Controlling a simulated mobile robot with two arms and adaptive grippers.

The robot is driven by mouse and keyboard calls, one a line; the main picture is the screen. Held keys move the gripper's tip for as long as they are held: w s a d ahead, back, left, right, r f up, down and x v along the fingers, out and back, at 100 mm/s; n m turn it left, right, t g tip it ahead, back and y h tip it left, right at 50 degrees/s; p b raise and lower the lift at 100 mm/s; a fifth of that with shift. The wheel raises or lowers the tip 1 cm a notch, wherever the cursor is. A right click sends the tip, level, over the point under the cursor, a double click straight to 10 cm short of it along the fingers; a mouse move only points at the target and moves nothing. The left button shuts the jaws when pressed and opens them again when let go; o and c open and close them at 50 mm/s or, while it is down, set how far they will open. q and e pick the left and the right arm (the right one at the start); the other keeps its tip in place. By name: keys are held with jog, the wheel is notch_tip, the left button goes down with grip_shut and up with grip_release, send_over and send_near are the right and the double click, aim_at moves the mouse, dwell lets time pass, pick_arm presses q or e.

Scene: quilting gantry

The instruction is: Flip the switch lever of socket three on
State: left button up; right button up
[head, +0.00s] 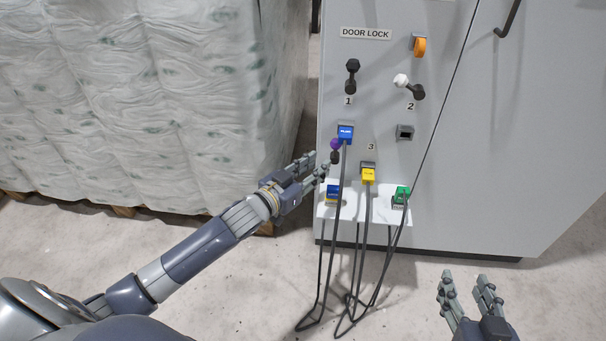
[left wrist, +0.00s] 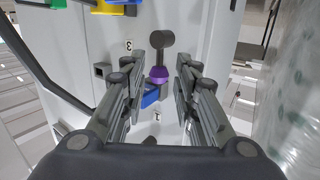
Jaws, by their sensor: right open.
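The lever for socket three, with a purple knob (head: 335,144) on a black stem, stands on the grey panel (head: 384,20) left of the "3" label. The knob is above its dark base. My left gripper (head: 317,166) is open just left of this lever. In the left wrist view, which shows the panel upside down, the purple knob (left wrist: 158,74) appears between the spread fingers (left wrist: 170,62); contact cannot be told. A yellow plug (head: 368,176) sits in the socket below the "3". My right gripper (head: 465,283) is open and empty at lower right.
A black lever (head: 352,75) and a white-knobbed lever (head: 402,81) are higher up. A blue plug (head: 345,133) sits close above the purple knob. Socket two (head: 405,132) is empty. Cables hang from plugs below. A wrapped pallet load (head: 150,100) stands left.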

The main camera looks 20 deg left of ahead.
pick_arm(q)
jog(key=shift+v, duration=2.35)
jog(key=shift+r, duration=0.1)
